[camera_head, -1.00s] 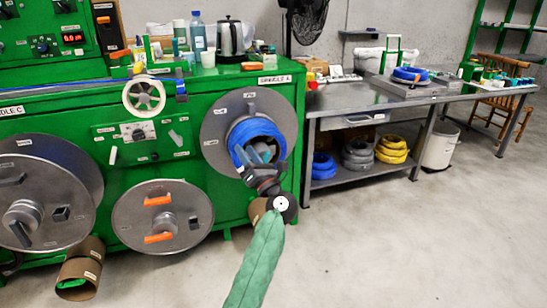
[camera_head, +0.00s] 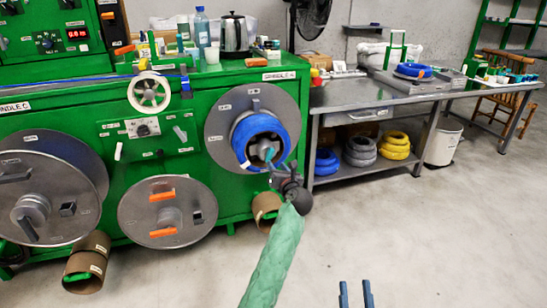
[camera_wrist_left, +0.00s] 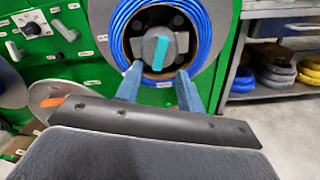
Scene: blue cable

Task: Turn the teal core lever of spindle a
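The spindle (camera_head: 222,104) under the right-hand label, which appears to read SPINDLE A, is a grey disc on the green machine carrying a blue cable coil (camera_head: 240,137). The teal core lever (camera_wrist_left: 161,52) stands nearly upright on a grey hub at the coil's centre in the left wrist view; in the head view it is small and partly behind my fingers. My left gripper (camera_head: 279,163) is in front of the coil. In the wrist view its fingers (camera_wrist_left: 158,72) are apart, below and either side of the lever, with nothing held. My right gripper (camera_head: 356,290) shows two separated fingertips at the bottom edge, empty.
Left are a disc with orange handles (camera_head: 165,216) and another large disc (camera_head: 40,190). Brown tubes (camera_head: 90,262) stick out low on the machine. A metal table (camera_head: 372,98) with cable coils on its shelf stands right. The floor in front is clear.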

